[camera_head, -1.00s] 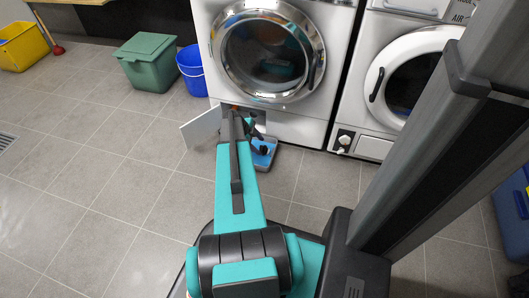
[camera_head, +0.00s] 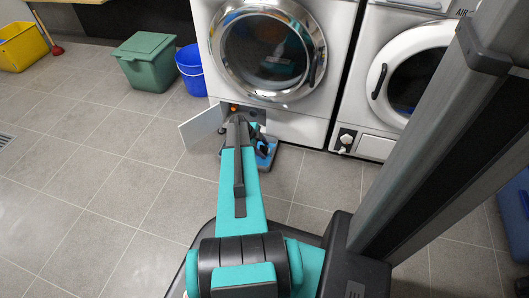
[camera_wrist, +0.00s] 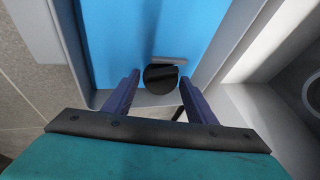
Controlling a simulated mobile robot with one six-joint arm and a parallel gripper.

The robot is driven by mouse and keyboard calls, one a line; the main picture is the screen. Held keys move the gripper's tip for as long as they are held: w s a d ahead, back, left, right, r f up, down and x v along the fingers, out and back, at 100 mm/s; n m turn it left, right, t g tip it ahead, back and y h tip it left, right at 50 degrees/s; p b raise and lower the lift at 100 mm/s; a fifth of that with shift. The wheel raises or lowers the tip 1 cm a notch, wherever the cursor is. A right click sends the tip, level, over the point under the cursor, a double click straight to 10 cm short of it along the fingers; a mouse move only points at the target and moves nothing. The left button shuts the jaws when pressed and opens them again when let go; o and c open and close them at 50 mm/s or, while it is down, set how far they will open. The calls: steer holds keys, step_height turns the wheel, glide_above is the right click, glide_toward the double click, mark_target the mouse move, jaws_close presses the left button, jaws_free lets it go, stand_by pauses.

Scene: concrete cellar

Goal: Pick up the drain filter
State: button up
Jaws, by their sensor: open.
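A dark round piece with a grey bar across it, probably the drain filter (camera_wrist: 160,77), shows in the wrist view near the end of a blue-bottomed grey tray (camera_wrist: 155,98). My gripper (camera_wrist: 158,79) is open, with one dark finger on each side of the round piece. I cannot tell whether the fingers touch it. In the head view, the tray (camera_head: 272,154) stands on the floor in front of the left machine's open flap (camera_head: 201,127). My arm hides much of the tray and the filter there.
The washing machine (camera_head: 225,88) stands directly behind the tray, with a second machine (camera_head: 420,70) to its right. A blue bucket (camera_head: 192,68) and a green bin (camera_head: 146,62) stand to the left. The tiled floor at left is clear.

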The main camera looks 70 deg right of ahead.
mark_target(263, 150)
steer(key=shift+c, duration=0.4)
steer(key=c, duration=0.8)
steer(key=shift+o, duration=0.2)
steer(key=shift+r, duration=0.2)
step_height(263, 150, up, 10)
steer(key=p, duration=0.4)
steer(key=shift+f, duration=0.15)
